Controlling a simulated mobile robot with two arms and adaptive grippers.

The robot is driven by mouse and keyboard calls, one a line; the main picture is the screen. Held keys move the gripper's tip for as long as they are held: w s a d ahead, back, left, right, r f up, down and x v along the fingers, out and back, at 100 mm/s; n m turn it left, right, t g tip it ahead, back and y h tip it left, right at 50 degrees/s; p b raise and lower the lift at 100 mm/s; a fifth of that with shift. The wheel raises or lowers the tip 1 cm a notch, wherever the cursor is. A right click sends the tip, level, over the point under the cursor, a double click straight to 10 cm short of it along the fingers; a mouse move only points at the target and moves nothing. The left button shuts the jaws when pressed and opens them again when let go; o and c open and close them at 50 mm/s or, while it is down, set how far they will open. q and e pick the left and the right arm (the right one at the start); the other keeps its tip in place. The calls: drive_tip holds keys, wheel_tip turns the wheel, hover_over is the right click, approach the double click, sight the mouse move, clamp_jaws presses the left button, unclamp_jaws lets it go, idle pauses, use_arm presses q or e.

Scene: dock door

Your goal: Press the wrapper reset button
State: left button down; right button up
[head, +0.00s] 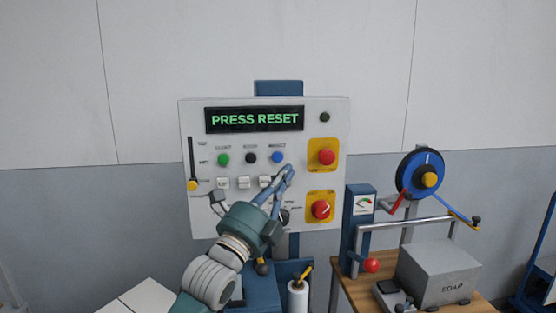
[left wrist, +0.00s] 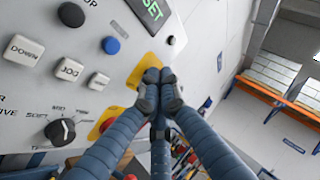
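The control panel (head: 190,120) has a display (head: 254,119) reading "PRESS RESET" in green. Below it sit a green button (head: 223,159), a black button (head: 251,158) and a blue button (head: 277,157); their labels are too small to read. The blue button also shows in the left wrist view (left wrist: 111,45), left of my fingertips and uncovered. My left gripper (head: 288,172) is in front of the panel, tips just below and right of the blue button. In the left wrist view its fingertips (left wrist: 160,88) are together with nothing visible between them. I cannot tell whether they touch the panel. My right gripper is not in view.
Two red knobs on yellow plates, upper (head: 327,157) and lower (head: 320,209), sit right of my gripper. White keys, including JOG (left wrist: 69,69), and a black dial (left wrist: 60,132) are close by. A grey SOAP box (head: 438,272) stands on a bench at right.

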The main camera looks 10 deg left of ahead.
sight(278, 157)
use_arm(q)
drive_tip(key=shift+w+a+b, duration=0.3)
drive_tip(key=shift+w+a, duration=0.1)
drive_tip(key=shift+w, duration=0.8)
drive_tip(key=shift+w+a+b, duration=0.3)
drive_tip(key=shift+w+a, duration=0.1)
drive_tip(key=shift+w, duration=0.75)
drive_tip(key=shift+w+a+b, duration=0.3)
drive_tip(key=shift+w+a, duration=0.1)
drive_tip(key=shift+w, duration=0.8)
drive_tip(key=shift+w, duration=0.1)
drive_tip(key=shift+w+a, duration=0.15)
drive_tip(key=shift+w, duration=0.15)
drive_tip(key=shift+w+a, duration=0.15)
drive_tip(key=shift+w, duration=0.3)
drive_tip(key=shift+s, duration=0.1)
drive_tip(key=shift+s+d, duration=0.25)
drive_tip(key=shift+s, duration=0.55)
